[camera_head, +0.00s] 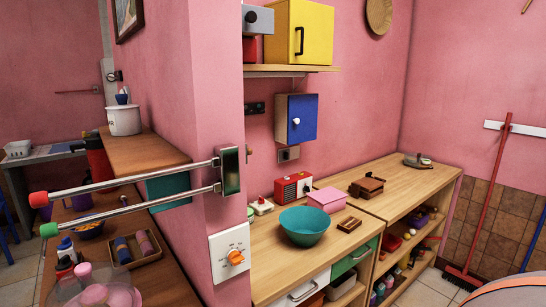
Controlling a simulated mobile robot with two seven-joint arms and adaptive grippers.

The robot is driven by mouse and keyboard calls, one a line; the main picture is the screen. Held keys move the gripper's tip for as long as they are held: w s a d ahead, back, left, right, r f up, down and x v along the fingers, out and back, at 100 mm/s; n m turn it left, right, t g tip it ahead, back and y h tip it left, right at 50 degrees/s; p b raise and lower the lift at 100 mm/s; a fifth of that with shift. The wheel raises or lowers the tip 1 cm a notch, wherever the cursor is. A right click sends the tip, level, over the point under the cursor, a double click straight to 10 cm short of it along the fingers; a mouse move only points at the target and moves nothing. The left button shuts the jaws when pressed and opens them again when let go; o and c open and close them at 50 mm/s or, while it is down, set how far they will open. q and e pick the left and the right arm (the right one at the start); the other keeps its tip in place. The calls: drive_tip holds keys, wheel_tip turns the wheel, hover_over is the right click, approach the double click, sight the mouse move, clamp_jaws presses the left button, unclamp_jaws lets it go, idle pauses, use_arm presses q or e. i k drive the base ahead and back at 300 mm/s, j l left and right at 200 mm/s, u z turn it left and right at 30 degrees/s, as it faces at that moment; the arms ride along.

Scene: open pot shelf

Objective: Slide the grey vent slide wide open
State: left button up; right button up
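No part is clearly recognisable as the grey vent slide, and I cannot tell how far open it stands. Candidates on the pink wall are a small grey plate with a darker middle (288,154) below the blue-doored cabinet, and a dark narrow plate (255,108) left of that cabinet. A grey box with a dark knob (258,19) sits on the upper shelf at the left end. All are too small to read in detail. Neither my left nor my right gripper is in view.
A two-bar rail (130,188) with red and green tips juts left from the wall corner. Below it is a white dial panel (231,254). A teal bowl (304,226) and red radio (293,187) stand on the wooden counter (375,205). Floor shows at right.

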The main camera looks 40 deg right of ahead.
sight(284, 155)
drive_tip(key=l+u, duration=0.2)
drive_tip(key=l, duration=0.3)
drive_tip(key=k+l+u, duration=0.15)
drive_tip(key=l, duration=0.3)
drive_tip(key=k+l+u, duration=0.1)
drive_tip(key=l, duration=0.4)
drive_tip(key=k+l, duration=0.1)
drive_tip(key=l, duration=0.35)
drive_tip(key=u, duration=0.05)
